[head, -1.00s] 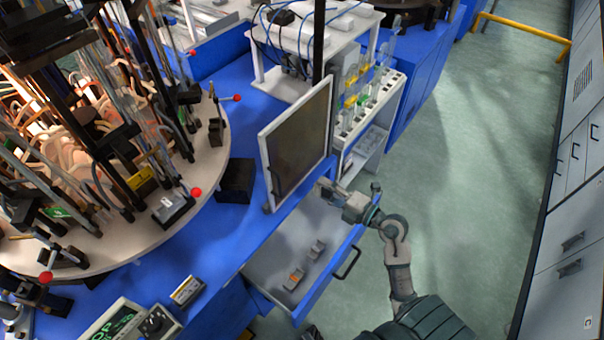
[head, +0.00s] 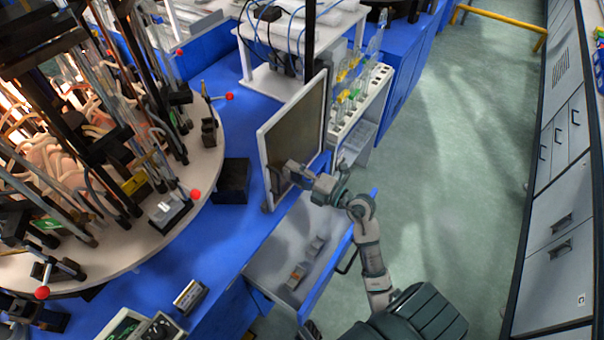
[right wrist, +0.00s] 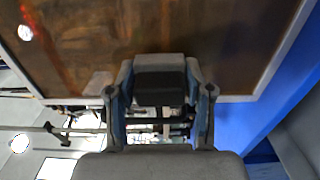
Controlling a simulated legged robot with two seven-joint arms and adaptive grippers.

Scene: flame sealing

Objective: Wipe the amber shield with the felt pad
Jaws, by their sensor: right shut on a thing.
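The amber shield (head: 292,128) is a dark brown pane in a pale frame, upright at the blue bench's edge. In the right wrist view the shield (right wrist: 225,45) fills the upper part, with orange reflections. My right gripper (head: 291,170) is in front of the pane's lower part. It is shut on a small block, dark with a grey layer, which I take to be the felt pad (right wrist: 160,84). The pad overlaps the pane's lower area in the wrist view; I cannot tell if it touches. My left gripper is not in view.
An open drawer (head: 272,262) with a few small items lies below my right arm. A round table (head: 205,165) crowded with rods and glass tubes stands left. A black block (head: 232,180) sits near the shield. A white rack (head: 362,112) stands behind it. The floor at right is clear.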

